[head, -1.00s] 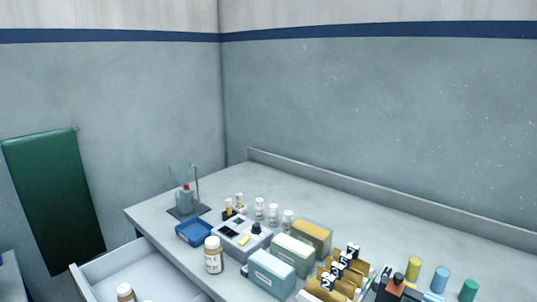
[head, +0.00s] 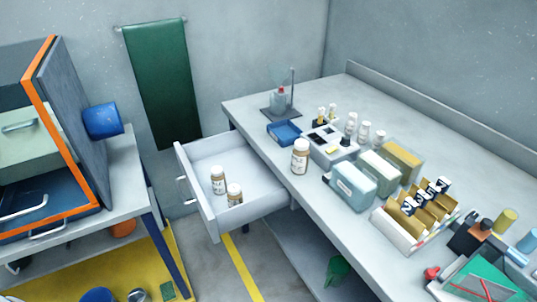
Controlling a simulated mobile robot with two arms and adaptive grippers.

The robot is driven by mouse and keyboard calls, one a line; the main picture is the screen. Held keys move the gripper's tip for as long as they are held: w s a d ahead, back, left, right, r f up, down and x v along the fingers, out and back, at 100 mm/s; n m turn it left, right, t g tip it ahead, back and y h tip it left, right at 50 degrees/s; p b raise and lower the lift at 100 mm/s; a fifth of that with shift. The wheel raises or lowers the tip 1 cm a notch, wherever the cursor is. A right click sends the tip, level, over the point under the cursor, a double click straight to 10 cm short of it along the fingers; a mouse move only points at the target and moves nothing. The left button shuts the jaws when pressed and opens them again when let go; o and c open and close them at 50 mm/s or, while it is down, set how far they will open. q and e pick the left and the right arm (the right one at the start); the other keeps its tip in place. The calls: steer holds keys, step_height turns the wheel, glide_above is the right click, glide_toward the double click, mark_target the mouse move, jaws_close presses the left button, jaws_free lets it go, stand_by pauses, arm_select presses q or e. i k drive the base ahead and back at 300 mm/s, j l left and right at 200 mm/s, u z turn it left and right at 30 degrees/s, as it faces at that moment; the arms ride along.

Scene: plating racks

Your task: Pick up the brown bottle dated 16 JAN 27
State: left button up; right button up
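Three brown bottles with white caps and white labels show in the head view. One bottle (head: 300,157) stands upright on the bench top near its left edge. Two more stand in the open white drawer: one (head: 218,181) towards the drawer's front left, the other (head: 235,194) just to its right and nearer the camera. The label print is too small to read, so I cannot tell which bottle is dated 16 JAN 27. Neither of my grippers is in view.
The open drawer (head: 270,204) juts out left from the bench (head: 330,207). A blue tray (head: 284,133), a grey device, pale boxes (head: 353,186) and a card rack (head: 413,214) crowd the bench. An orange-edged cabinet stands on a left table. Floor shows between.

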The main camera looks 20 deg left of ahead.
mark_target(234, 194)
steer(key=i+j+u, duration=0.1)
steer(key=u, duration=0.65)
